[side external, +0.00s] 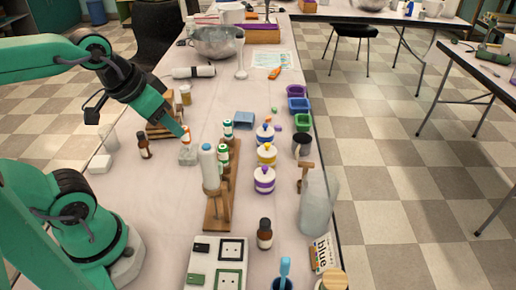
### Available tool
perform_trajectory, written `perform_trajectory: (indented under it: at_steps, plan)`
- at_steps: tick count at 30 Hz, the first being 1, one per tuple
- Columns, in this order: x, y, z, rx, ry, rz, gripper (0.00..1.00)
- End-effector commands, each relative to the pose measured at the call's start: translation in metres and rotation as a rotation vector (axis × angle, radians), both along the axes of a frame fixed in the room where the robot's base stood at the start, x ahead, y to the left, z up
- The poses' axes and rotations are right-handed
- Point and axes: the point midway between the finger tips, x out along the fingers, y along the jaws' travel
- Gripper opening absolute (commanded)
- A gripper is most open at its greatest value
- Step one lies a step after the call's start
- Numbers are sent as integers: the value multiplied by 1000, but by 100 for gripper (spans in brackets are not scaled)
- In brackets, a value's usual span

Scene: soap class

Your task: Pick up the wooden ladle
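I cannot pick out a clearly wooden ladle. A pale ladle-like utensil (241,66) lies beside the metal bowl (215,42) toward the far end of the table; its material is too small to tell. A brown wooden tool (305,176) with a crosspiece lies at the right edge, partly behind a clear pitcher (317,205); it looks more like a mallet. My gripper (184,139) is low over the left middle of the table, just above a small grey block (188,155), apart from both utensils. Whether its fingers are open or shut is too small to see.
A wooden rack (218,205) with bottles stands right of my gripper. A brown bottle (144,146) and a wooden stand (160,128) are close on the left. Coloured bins (299,104) line the right edge.

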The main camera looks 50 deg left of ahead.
Motion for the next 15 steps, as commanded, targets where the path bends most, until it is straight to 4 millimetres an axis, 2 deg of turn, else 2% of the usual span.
perform_trajectory:
  at_steps: [10, 15]
  plan:
    - [1, 0, 1, 1, 2, -4, 38]
    - [9, -3, 4, 9, 19, -29, 38]
